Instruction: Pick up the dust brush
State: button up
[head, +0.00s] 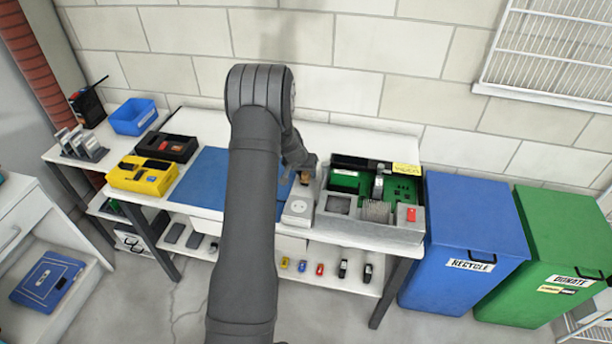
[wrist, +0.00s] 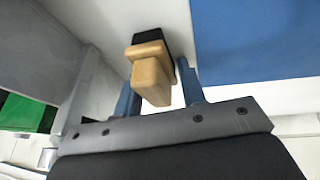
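The dust brush, with a tan wooden handle and a dark head, shows in the wrist view (wrist: 152,78). In the head view only a small tan part of the brush (head: 304,179) shows beside my gripper (head: 306,167). In the wrist view my gripper (wrist: 156,74) has its two blue-grey fingers apart, one on each side of the handle. A gap shows between the right finger and the handle; contact on the left cannot be told. The brush's dark head points away from the gripper.
A grey tray (head: 372,232) with green circuit boards stands right of my gripper. A white boxy device (head: 298,207) is just below it. A blue mat (head: 205,180) lies left, with yellow (head: 142,176) and black (head: 166,147) bins beyond. Blue (head: 462,240) and green (head: 550,250) waste bins stand at right.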

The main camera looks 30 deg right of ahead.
jog(key=c, duration=0.7)
jog(key=shift+o, duration=0.3)
jog(key=shift+r, duration=0.1)
notch_tip(320, 180, up, 10)
jog(key=shift+f, duration=0.1)
